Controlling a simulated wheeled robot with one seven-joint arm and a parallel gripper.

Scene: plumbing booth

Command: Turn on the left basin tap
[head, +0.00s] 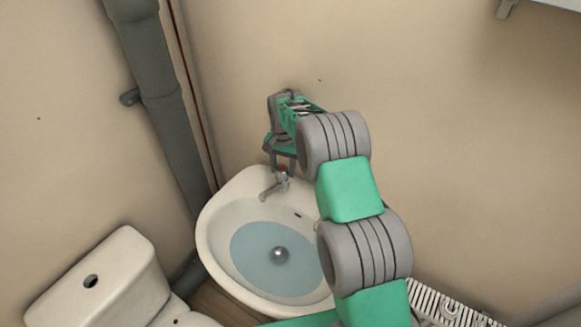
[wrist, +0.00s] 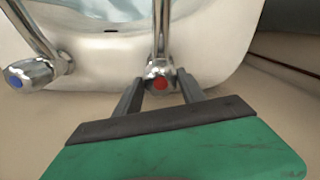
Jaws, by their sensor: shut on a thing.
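The left basin tap (head: 274,186) is chrome and stands on the back rim of the white basin (head: 213,232). Its knob has a red dot in the wrist view (wrist: 160,82). My gripper (head: 283,170) reaches down over this tap from above. In the wrist view my gripper (wrist: 160,90) has a dark finger on each side of the red-dotted knob and is shut on it. The other tap (wrist: 30,72), with a blue dot, is at the left of the wrist view. My arm mostly hides it in the head view.
Pale blue water (head: 262,250) lies in the basin around a round drain fitting (head: 279,254). A white toilet cistern (head: 95,280) stands at lower left. A thick grey pipe (head: 165,110) runs down the corner. The wall is close behind the taps.

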